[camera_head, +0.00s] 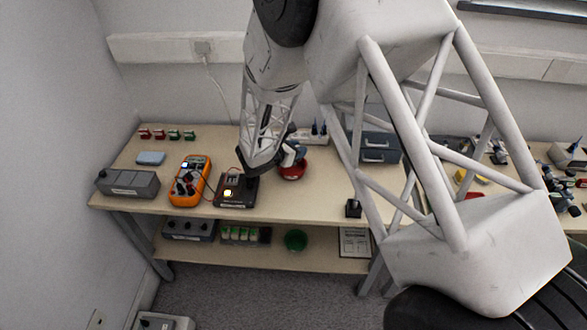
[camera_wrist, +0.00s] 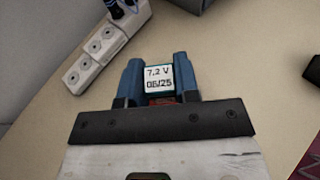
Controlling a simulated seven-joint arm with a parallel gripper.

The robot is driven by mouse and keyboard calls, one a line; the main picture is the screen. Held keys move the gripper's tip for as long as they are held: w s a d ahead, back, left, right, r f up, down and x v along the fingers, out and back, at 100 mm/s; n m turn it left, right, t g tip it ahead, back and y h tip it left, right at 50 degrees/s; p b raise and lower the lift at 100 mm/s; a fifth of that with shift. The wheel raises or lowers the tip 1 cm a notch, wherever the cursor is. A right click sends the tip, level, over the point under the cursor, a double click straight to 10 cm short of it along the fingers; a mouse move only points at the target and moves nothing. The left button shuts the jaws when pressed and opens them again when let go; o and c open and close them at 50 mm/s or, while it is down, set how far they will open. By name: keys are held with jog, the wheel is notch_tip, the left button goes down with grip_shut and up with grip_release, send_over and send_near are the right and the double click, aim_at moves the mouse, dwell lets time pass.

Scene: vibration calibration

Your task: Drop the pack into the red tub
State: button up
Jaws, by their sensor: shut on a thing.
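The pack (camera_wrist: 159,78) has a white label reading "7.2 V 06/25" and sits between the two blue fingers of my gripper (camera_wrist: 159,77) in the wrist view. My gripper is shut on it. In the head view my gripper (camera_head: 291,156) is over the bench, right above or at the red tub (camera_head: 291,173), whose front shows below it. The arm hides part of the tub, and I cannot tell the height between pack and tub. A small dark red patch shows below the label in the wrist view; I cannot tell what it belongs to.
A black device with a lit yellow spot (camera_head: 236,191) and an orange multimeter (camera_head: 190,181) stand left of the tub. A white power strip (camera_wrist: 107,42) lies behind. Blue-grey drawers (camera_head: 381,147) stand right.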

jog(key=shift+f, duration=2)
jog(key=o, duration=1.1)
jog(key=shift+s+a, duration=0.1)
jog(key=shift+a, duration=0.05)
jog(key=shift+v, duration=3.75)
jog(key=shift+r, duration=0.1)
